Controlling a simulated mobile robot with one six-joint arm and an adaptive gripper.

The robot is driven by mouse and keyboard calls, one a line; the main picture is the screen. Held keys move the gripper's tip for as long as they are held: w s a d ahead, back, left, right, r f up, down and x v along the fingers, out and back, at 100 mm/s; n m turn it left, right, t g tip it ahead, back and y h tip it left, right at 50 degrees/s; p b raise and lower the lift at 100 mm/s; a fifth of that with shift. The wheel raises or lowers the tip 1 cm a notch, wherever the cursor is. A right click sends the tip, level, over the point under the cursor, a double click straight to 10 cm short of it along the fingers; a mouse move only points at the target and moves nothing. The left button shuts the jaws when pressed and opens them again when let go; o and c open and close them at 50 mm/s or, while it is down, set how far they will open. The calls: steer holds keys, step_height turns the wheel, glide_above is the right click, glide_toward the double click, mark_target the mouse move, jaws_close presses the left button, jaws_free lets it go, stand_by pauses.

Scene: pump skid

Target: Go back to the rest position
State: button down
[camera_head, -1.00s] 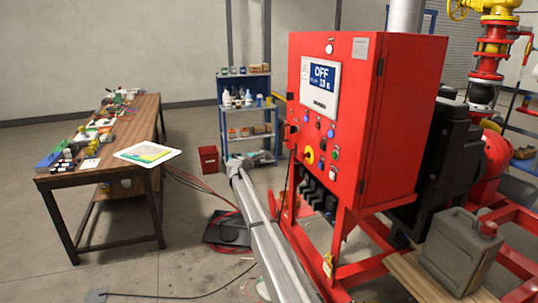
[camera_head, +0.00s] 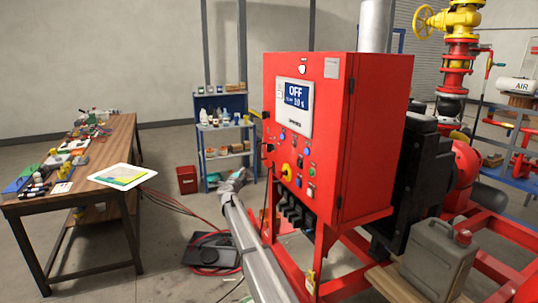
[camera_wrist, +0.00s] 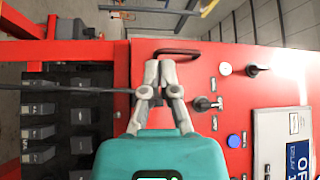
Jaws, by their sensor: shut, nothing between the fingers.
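My gripper (camera_wrist: 158,85) is shut and empty in the wrist view, its fingertips together in front of the red control cabinet. In the head view my gripper (camera_head: 240,174) shows small at the end of my grey arm, to the left of the red cabinet (camera_head: 375,140). The cabinet's display (camera_head: 297,95) reads OFF. Its face has several buttons and a yellow-and-red rotary switch (camera_head: 286,171). In the wrist view the cabinet face (camera_wrist: 205,70) lies behind and right of the fingers. I cannot tell the exact gap between them.
A blue shelf (camera_head: 222,125) stands behind my gripper. A grey jerrycan (camera_head: 437,255) stands at right. Hoses and a dark mat (camera_head: 212,251) lie on the floor between bench and cabinet.

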steer(key=s+d+f+n+g+y, duration=0.1)
steer(key=s+d+f+n+g, duration=0.5)
steer(key=s, duration=1.4)
steer(key=s+d+f+n+g+y, duration=0.2)
steer(key=s+d+f+n+g, duration=0.4)
steer(key=s+d, duration=0.8)
steer(key=s+d+f+n+g+y, duration=0.1)
steer(key=s+d+f+n+g, duration=0.5)
steer(key=s, duration=1.9)
steer(key=d+f+p, duration=0.1)
steer(key=d, duration=0.2)
steer(key=shift+s+d+f+n+g+y, duration=0.3)
steer(key=shift+s+d+n, duration=0.1)
